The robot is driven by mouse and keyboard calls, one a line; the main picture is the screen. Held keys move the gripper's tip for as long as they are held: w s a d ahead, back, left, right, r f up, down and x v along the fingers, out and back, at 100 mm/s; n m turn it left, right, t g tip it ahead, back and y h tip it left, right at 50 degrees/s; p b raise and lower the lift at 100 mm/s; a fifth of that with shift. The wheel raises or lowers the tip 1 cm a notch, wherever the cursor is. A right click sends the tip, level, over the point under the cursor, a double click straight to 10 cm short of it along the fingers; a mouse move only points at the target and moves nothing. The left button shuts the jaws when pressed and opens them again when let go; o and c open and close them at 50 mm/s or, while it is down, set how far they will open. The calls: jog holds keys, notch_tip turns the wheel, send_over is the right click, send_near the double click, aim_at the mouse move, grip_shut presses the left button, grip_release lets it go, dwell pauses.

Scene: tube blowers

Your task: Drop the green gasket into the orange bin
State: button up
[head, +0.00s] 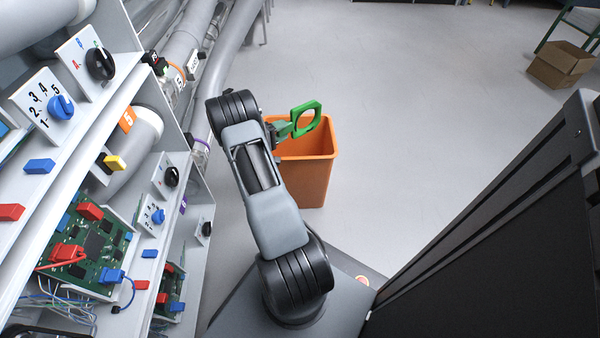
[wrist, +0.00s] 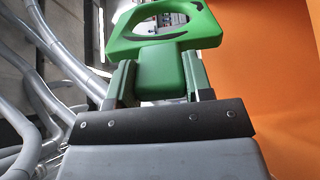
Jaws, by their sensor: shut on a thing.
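The green gasket (head: 306,119) is a ring with a short tab. My gripper (head: 283,130) is shut on the tab, and the ring points away from the fingers to the right in the head view. In the wrist view the gasket (wrist: 165,45) stands out beyond the two fingers of my gripper (wrist: 158,80), with the tab between them. The orange bin (head: 307,175) stands on the floor with its open top up. In the head view the gasket overlaps the bin's far rim; its height above the bin is hard to tell. Orange bin wall (wrist: 270,60) fills the wrist view's right side.
A panel rack (head: 130,190) with knobs, switches and circuit boards stands at the left. Grey pipes (head: 185,50) run behind it. A dark cabinet (head: 500,230) is at the right. A cardboard box (head: 561,64) is far right. The floor beyond the bin is clear.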

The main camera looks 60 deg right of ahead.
jog(key=shift+f, duration=0.45)
jog(key=o, duration=1)
jog(key=p+v, duration=0.3)
jog(key=v, duration=0.9)
